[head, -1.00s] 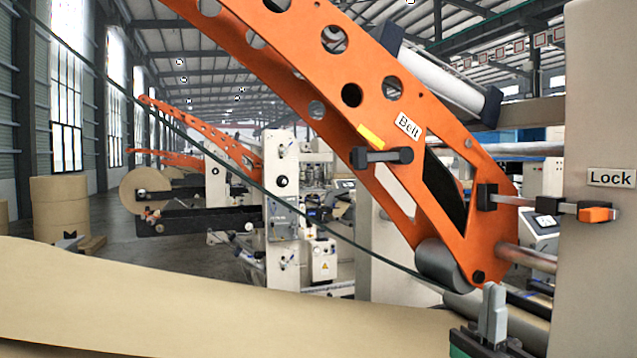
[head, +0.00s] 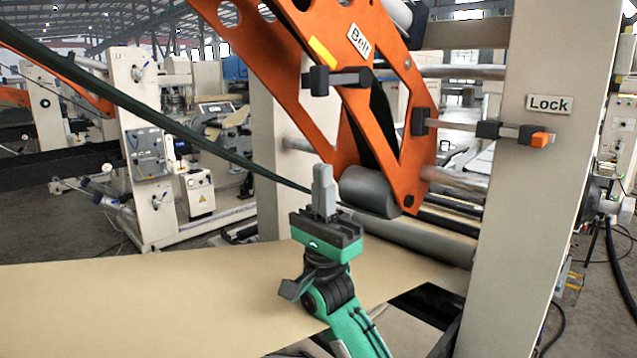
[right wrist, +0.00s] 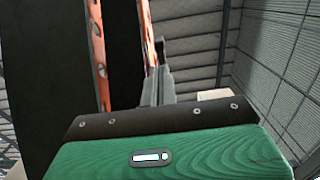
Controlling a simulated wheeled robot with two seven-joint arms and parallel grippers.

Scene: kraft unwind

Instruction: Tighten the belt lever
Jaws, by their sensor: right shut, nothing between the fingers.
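The belt lever (head: 343,80) is a dark handle with a block at each end, lying about level on the orange arm (head: 290,75), under the white "Belt" label (head: 359,41). A yellow mark (head: 322,52) sits just above it. My right gripper (head: 323,178) stands with its grey fingers pointing up, shut and empty, below the lever and apart from it, in front of the grey roller. In the right wrist view the fingers (right wrist: 155,85) point up beside the orange arm (right wrist: 97,50); I cannot make out the lever clearly there. My left gripper is not in view.
A lock lever with an orange tip (head: 540,139) sits by the "Lock" label (head: 548,104) on a beige post (head: 515,220). A dark belt (head: 130,108) slants across behind my gripper. Brown paper (head: 150,300) spreads below. A grey roller (head: 368,192) hangs under the orange arm.

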